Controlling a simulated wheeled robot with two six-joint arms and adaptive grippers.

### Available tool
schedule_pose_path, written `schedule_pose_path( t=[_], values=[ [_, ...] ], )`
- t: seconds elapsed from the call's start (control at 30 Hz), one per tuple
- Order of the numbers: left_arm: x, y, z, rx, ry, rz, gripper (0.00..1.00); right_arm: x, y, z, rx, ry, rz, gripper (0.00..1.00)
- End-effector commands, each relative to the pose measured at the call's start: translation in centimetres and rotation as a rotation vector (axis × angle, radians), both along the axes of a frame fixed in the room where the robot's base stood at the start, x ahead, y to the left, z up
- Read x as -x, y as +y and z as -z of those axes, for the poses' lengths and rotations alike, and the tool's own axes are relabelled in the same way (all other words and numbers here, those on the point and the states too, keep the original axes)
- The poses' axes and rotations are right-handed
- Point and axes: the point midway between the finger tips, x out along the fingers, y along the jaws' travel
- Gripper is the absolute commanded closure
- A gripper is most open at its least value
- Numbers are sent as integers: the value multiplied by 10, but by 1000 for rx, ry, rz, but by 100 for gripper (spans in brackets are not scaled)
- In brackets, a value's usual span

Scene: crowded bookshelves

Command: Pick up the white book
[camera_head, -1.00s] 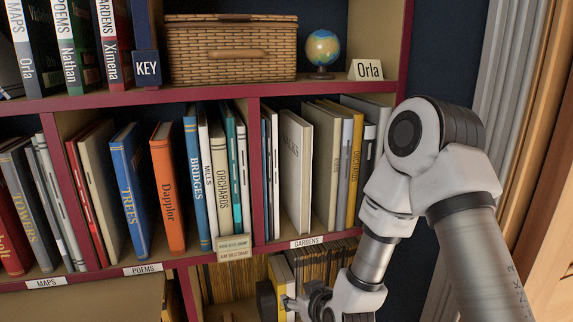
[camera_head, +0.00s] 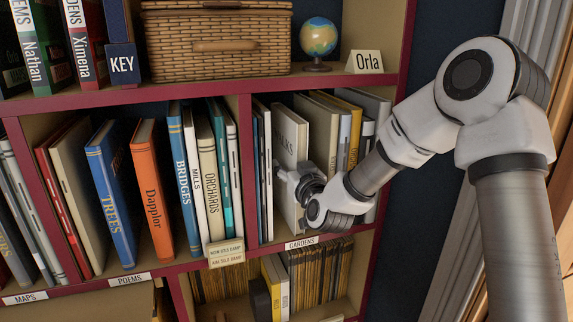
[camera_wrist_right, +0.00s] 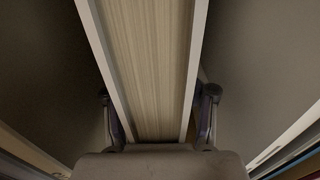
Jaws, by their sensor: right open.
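The white book (camera_head: 289,132) stands upright in the section labelled GARDENS, with faint lettering on its cover. My right gripper (camera_head: 291,181) is in front of its lower half and hides part of it. In the right wrist view, the pale page edges and light covers of the book (camera_wrist_right: 148,60) run between the two fingers (camera_wrist_right: 158,108). One finger is on each side of the book, and the gripper is open. Small gaps seem to remain between fingers and covers; contact is hard to tell. My left gripper is not in view.
A cream book (camera_head: 322,134) and a yellow book (camera_head: 355,130) stand to the right. Thin dark and white books (camera_head: 262,165) stand to the left, beside the red divider (camera_head: 245,165). The shelf above holds a wicker basket (camera_head: 215,50) and a globe (camera_head: 318,36).

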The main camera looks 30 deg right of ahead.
Motion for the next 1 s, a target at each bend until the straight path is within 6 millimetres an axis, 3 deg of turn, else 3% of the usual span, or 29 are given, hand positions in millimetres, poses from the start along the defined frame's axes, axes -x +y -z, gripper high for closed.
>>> schedule_pose_path(
  t=[0.1,0.23,0.27,0.73,1.0],
  values=[
    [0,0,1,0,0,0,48,0,0,1,0,0,0,47],
    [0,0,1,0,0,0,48,1,0,1,0,0,0,93],
    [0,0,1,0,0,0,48,1,0,1,0,0,0,100],
    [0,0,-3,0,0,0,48,-1,0,-6,1,-5,0,100],
    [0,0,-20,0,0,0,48,-11,0,-28,3,-7,-2,100]
  ],
)
